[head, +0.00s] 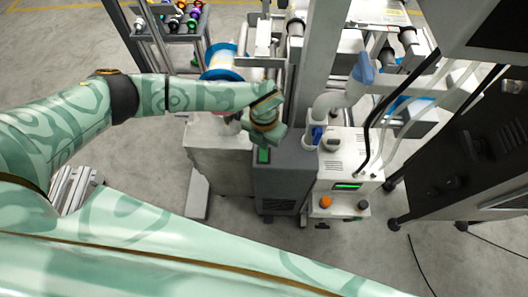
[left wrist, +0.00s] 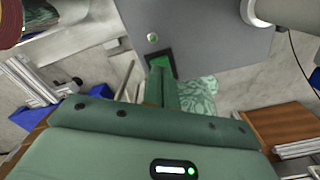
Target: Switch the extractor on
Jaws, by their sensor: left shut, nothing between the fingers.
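The extractor (head: 283,178) appears to be the dark grey cabinet in the middle of the head view, with a vent low on its front. A green rocker switch (head: 264,155) in a dark frame sits on its top. In the left wrist view the switch (left wrist: 161,63) shows on the grey panel, with a small round green lamp or button (left wrist: 152,38) beside it. My left gripper (head: 272,138) is shut and empty, just above the switch. Its fingertips (left wrist: 163,73) overlap the switch's edge in the left wrist view; I cannot tell whether they touch. My right gripper is not in view.
A white machine (head: 345,160) with a green display, an orange knob and hoses stands right of the cabinet. A blue-rimmed reel (head: 222,62) lies behind my left forearm. A grey post (head: 318,60) rises behind the cabinet. A dark cabinet (head: 470,150) stands at the right.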

